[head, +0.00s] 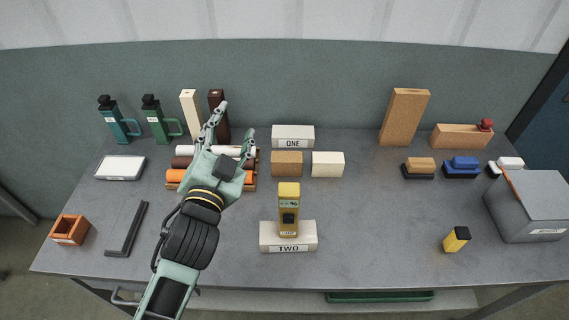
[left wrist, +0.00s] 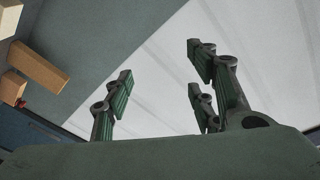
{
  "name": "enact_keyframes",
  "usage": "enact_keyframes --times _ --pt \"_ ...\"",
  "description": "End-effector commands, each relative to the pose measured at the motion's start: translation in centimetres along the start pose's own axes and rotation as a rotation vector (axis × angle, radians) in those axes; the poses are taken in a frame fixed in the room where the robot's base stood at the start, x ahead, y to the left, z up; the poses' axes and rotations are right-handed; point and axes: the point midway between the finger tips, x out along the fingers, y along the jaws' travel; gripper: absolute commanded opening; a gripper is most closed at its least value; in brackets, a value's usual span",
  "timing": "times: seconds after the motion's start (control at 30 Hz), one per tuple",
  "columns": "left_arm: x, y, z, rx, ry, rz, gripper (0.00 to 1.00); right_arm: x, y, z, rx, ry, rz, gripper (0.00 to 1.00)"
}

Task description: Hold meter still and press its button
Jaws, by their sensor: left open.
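The yellow meter (head: 289,205) stands upright at the front middle of the table, at a pale block labelled TWO (head: 288,237). It has a small greenish display near its top and a dark patch below, where I cannot make out the button clearly. My left gripper (head: 232,122) is open and empty, raised over the table to the left of the meter and farther back. Its fingers also show spread in the left wrist view (left wrist: 160,92), with nothing between them. The meter is not in the left wrist view. My right gripper is not in view.
A block labelled ONE (head: 293,132) stands behind brown and cream blocks (head: 327,164). Coloured rolls (head: 180,175) lie under my left arm. A yellow-black item (head: 456,239) and a grey box (head: 534,210) are at right. A dark angle piece (head: 126,228) lies at left.

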Motion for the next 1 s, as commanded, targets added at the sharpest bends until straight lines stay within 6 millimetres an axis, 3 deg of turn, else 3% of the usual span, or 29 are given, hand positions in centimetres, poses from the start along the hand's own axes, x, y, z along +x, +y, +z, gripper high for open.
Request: enact_keyframes --times 0.03,0.13,0.3,0.4,0.5,0.57,0.67,0.8,0.87,0.97,1.0 --pt "1.0 -0.6 -3.8 0.062 0.126 -0.030 0.52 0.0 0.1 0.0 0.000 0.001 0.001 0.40" --pt "1.4 -0.9 -11.5 0.201 0.389 -0.084 0.52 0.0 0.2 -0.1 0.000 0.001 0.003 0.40" --pt "-1.6 1.8 -23.5 0.486 0.864 -0.149 0.52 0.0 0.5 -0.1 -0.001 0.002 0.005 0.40" --pt "-5.0 5.1 -28.3 0.673 1.143 -0.162 0.52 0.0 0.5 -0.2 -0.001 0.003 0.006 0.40" --pt "-8.5 9.3 -30.6 0.878 1.412 -0.150 0.52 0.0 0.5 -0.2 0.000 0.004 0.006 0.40" --pt "-10.5 12.0 -30.7 1.006 1.568 -0.127 0.52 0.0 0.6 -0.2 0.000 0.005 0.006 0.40" --pt "-12.9 16.1 -29.1 1.232 1.816 -0.062 0.52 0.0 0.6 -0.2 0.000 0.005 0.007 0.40" --pt "-13.9 20.1 -23.4 1.571 2.115 0.113 0.52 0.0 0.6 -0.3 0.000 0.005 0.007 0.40" --pt "-13.4 20.7 -20.2 1.723 2.221 0.223 0.52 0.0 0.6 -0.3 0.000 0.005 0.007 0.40" --pt "-11.5 20.0 -14.8 1.970 2.351 0.459 0.52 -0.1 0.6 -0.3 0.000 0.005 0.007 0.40" --pt "-10.6 19.1 -12.8 -1.983 -2.298 -0.544 0.52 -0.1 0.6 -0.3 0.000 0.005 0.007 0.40"
